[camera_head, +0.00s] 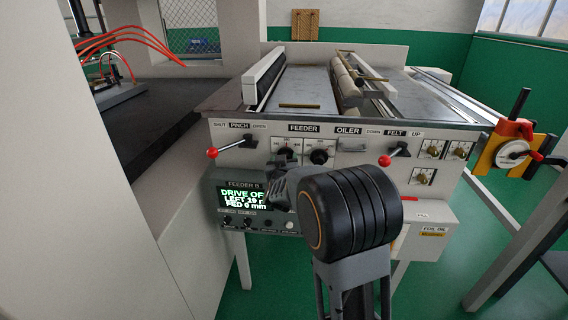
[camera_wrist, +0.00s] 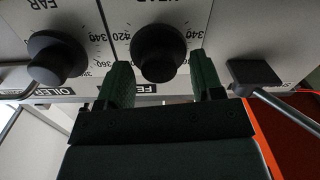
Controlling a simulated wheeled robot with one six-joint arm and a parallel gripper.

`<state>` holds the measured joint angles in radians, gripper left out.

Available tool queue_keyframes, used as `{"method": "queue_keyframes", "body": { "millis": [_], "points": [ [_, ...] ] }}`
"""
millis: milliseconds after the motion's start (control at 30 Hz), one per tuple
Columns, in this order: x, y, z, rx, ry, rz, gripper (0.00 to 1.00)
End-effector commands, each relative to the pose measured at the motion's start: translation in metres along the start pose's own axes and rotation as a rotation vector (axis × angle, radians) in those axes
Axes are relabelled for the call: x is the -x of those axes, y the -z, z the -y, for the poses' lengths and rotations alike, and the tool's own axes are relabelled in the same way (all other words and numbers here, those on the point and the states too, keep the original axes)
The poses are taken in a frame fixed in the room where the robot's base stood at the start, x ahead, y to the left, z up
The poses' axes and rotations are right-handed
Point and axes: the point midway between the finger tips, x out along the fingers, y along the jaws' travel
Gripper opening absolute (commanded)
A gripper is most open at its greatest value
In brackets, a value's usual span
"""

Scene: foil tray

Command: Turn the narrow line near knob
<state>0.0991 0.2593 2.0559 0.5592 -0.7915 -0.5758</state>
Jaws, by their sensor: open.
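The near knob (camera_wrist: 158,50) is black and round, with a printed dial around it, in the middle of the wrist view. In the head view it is the left feeder knob (camera_head: 286,152), partly hidden by my gripper. My gripper (camera_wrist: 163,68) is open, its two green fingers below and to either side of the near knob. The left finger looks very close to it; I cannot tell whether either touches. In the head view my gripper (camera_head: 280,174) is just below the panel's knobs. The far knob (camera_wrist: 55,58) is to the left, and also shows in the head view (camera_head: 319,156).
A black lever (camera_wrist: 255,75) stands right of the near knob; it is the red-balled pinch lever (camera_head: 228,147). Another red-balled lever (camera_head: 385,160) is to the right. A display (camera_head: 244,199) is below the panel. The feeder table (camera_head: 305,88) extends behind.

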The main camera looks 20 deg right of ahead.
Motion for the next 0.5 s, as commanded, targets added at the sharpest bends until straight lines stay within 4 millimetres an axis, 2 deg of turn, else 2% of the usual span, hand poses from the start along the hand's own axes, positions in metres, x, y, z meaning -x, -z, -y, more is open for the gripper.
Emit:
{"method": "queue_keyframes", "body": {
  "millis": [167,500],
  "points": [
    [0.015,0.001,0.001,0.0,0.002,0.0,0.61],
    [0.083,0.001,0.001,-0.001,0.003,-0.002,0.61]
  ]
}}
